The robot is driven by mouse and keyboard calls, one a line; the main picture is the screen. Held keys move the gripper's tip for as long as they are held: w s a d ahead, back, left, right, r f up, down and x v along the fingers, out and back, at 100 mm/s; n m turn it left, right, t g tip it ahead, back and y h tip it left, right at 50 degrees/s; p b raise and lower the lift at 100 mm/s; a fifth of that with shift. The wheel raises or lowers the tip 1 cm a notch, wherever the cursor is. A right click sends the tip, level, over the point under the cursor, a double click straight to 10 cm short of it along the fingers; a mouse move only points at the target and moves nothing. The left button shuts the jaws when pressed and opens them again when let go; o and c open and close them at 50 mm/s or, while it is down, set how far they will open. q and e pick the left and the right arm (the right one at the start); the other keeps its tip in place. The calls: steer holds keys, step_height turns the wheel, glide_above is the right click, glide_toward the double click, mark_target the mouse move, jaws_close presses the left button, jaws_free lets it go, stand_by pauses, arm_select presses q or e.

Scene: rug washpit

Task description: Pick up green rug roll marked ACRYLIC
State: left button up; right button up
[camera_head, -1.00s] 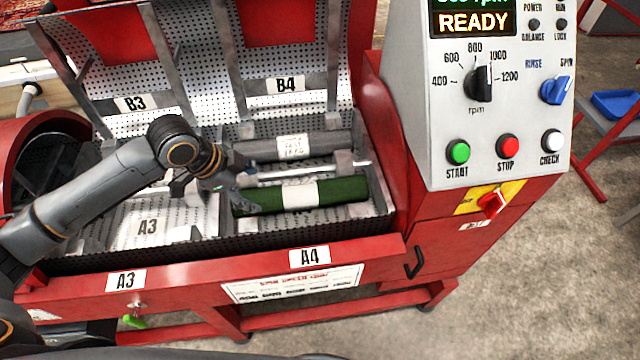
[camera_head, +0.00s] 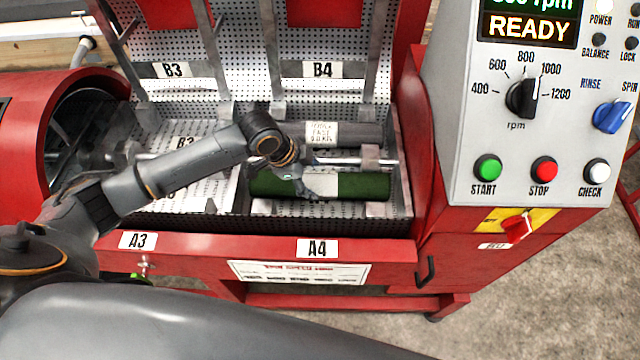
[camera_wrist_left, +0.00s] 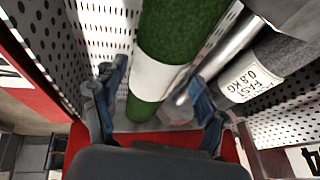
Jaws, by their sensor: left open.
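The green rug roll (camera_head: 362,187) lies across compartment A4, with a white band round its middle; no ACRYLIC lettering is legible on it. My left gripper (camera_head: 308,192) is over the roll at the band. My right gripper is not in view.
A grey roll (camera_head: 355,135) with a white label lies behind the green one, past a metal bar (camera_head: 345,160). Perforated metal walls and a red front rim (camera_head: 210,245) surround the bay. The control panel (camera_head: 545,130) stands close on the right, its display reading READY.

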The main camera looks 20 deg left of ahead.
mark_target(316, 180)
arm_select(q)
steer(key=x, duration=0.4)
steer(key=shift+d+f, duration=0.15)
steer(key=shift+d, duration=0.2)
steer(key=shift+s, duration=0.1)
steer(key=shift+c, duration=0.4)
steer(key=c, duration=1.4)
